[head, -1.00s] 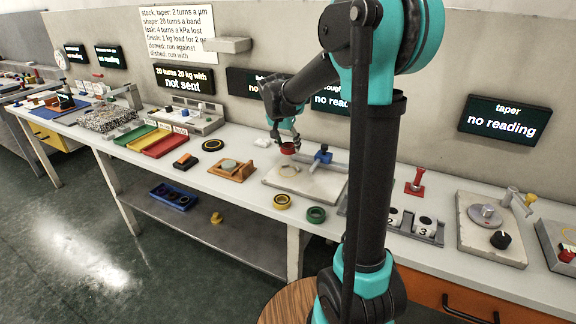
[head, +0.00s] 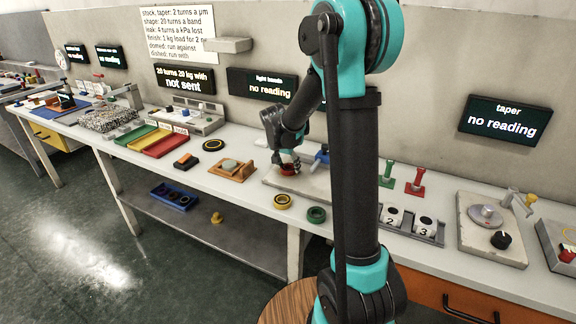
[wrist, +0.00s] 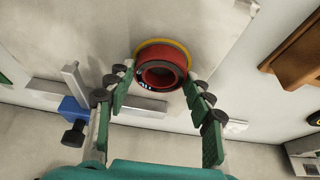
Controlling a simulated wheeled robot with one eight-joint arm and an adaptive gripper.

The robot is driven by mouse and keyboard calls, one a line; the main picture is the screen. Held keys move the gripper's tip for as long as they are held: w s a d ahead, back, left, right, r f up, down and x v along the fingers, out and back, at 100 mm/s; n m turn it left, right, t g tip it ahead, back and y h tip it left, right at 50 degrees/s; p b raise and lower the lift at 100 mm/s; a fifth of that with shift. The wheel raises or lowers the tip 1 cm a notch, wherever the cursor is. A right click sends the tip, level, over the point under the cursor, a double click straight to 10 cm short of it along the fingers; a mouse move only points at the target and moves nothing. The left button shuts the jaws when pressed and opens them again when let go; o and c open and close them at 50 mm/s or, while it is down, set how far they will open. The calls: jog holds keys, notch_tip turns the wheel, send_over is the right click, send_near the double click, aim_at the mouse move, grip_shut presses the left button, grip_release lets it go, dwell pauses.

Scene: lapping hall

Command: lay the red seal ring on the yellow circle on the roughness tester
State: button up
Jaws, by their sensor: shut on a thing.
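The red seal ring (wrist: 160,57) is between the fingertips of my gripper (wrist: 160,84), which is shut on it. In the head view the ring (head: 288,169) is low over the pale plate of the roughness tester (head: 316,192), partly covered by my gripper (head: 288,164). In the wrist view a yellow circle (wrist: 172,42) shows around the ring's far edge on the tester's plate (wrist: 90,35); the ring hides the rest. I cannot tell whether the ring touches the plate.
The tester's blue post (head: 322,155) and metal bar stand close beside my gripper. A yellow ring (head: 283,201) and a green ring (head: 316,214) lie on the bench in front. A wooden fixture (head: 232,171) is to the left. Red and green handled pieces stand to the right.

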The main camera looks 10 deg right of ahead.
jog(key=o, duration=1.2)
jog(key=v, duration=1.2)
jog(key=shift+r, duration=0.1)
